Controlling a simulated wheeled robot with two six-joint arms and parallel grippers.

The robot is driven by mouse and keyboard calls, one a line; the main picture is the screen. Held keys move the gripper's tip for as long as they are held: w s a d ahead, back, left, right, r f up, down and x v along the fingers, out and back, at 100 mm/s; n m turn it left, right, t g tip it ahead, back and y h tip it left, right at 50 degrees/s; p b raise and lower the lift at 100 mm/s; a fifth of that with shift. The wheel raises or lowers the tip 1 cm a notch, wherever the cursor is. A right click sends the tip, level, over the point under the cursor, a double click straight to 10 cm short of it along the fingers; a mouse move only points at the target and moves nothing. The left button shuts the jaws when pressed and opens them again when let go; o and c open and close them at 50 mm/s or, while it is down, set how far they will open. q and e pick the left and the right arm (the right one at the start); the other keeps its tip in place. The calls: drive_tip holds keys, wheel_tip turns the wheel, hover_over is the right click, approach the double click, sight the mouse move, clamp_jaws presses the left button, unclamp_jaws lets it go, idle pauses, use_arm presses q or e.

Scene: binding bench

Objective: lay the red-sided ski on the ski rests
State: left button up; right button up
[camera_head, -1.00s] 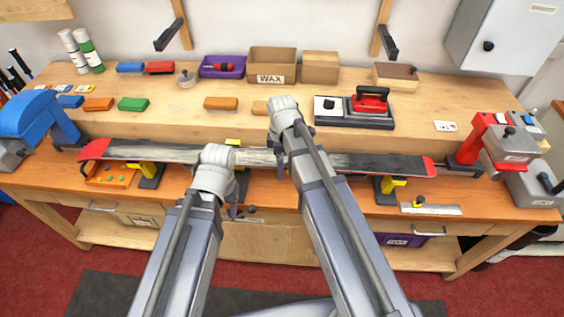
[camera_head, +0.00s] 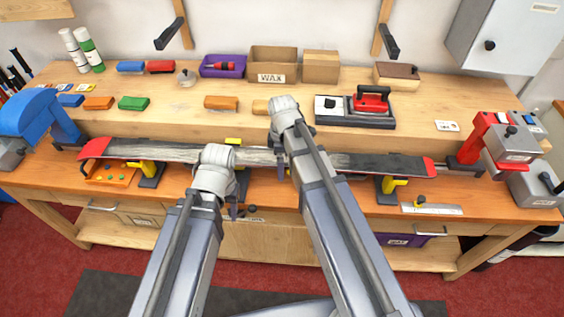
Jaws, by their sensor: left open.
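The red-sided ski (camera_head: 370,163) lies lengthwise across the front of the bench, dark on top with a red tip at the left and a red end at the right. It appears to lie on the yellow-and-black ski rests, one near its left end (camera_head: 148,172) and one near its right end (camera_head: 391,186). My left gripper (camera_head: 236,207) is open at the ski's near edge, left of its middle; its wrist hides part of the ski. My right gripper (camera_head: 284,170) is at the middle of the ski, mostly hidden behind its own wrist, so its jaws do not show clearly.
A blue clamp (camera_head: 38,115) stands at the left end and a red and grey vise (camera_head: 490,140) at the right end. An orange tray (camera_head: 110,178) sits under the ski's left part. A waxing iron (camera_head: 370,103), brushes and a wax box (camera_head: 272,65) stand on the raised shelf behind.

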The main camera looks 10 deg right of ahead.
wheel_tip(320, 180, up, 8)
drive_tip(key=p, duration=0.8)
drive_tip(key=shift+f, duration=0.1)
drive_tip(key=shift+s+a, duration=0.15)
drive_tip(key=shift+s, duration=0.15)
drive_tip(key=s+a+m, duration=0.3)
drive_tip(key=s+m, duration=0.2)
drive_tip(key=s, duration=0.1)
drive_tip(key=s+a+m+h+b, duration=0.1)
drive_tip(key=s+a+m, duration=0.2)
drive_tip(key=s+m, duration=0.2)
drive_tip(key=shift+s+a+f+m, duration=0.4)
drive_tip(key=shift+s+f, duration=0.05)
drive_tip(key=shift+s, duration=0.8)
